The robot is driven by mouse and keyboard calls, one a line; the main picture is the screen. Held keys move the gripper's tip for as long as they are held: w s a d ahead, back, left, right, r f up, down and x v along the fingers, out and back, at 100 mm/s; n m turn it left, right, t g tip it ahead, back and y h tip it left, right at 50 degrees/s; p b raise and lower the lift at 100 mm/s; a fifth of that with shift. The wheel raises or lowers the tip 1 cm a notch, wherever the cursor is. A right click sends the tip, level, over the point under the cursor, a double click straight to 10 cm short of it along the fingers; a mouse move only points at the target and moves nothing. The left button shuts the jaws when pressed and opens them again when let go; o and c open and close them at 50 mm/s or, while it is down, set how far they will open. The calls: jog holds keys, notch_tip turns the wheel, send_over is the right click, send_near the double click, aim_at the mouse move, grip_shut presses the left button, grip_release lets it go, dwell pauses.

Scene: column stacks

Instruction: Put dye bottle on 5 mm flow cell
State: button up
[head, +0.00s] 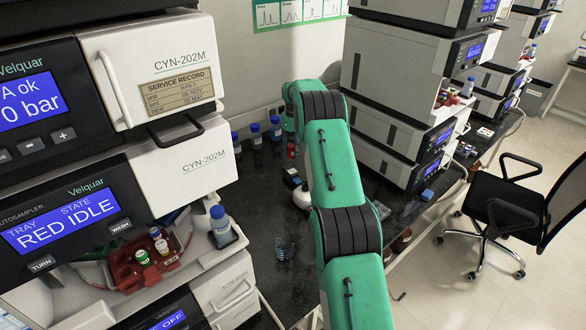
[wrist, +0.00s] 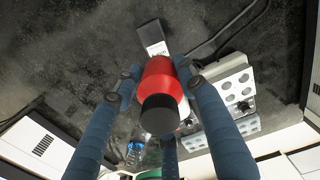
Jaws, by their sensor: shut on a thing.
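My gripper (wrist: 160,78) is shut on a red bottle with a black cap, the dye bottle (wrist: 162,80), in the wrist view. Its blue fingers lie along both sides of the bottle. In the head view a small red part of the bottle (head: 292,151) shows below my arm's far end; the fingers are hard to make out there. A small dark block with a white label (wrist: 151,38), possibly the 5 mm flow cell, lies on the black bench just beyond the bottle in the wrist view. Its label is too small to read. The bottle hides what is directly behind it.
Blue-capped bottles (head: 255,134) stand at the back of the bench. A white plate with several round wells (wrist: 236,90) lies right of the bottle in the wrist view. Instrument stacks flank the bench left (head: 185,150) and right (head: 385,120).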

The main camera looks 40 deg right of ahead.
aim_at(293, 138)
notch_tip(293, 138, down, 5)
jog(key=shift+b, duration=0.45)
jog(key=shift+f+b, duration=0.4)
jog(key=shift+f, duration=1.45)
jog(key=shift+f, duration=0.15)
jog(key=o, duration=1.3)
notch_tip(293, 138, up, 12)
jog(key=p, duration=0.2)
jog(key=shift+p, duration=0.3)
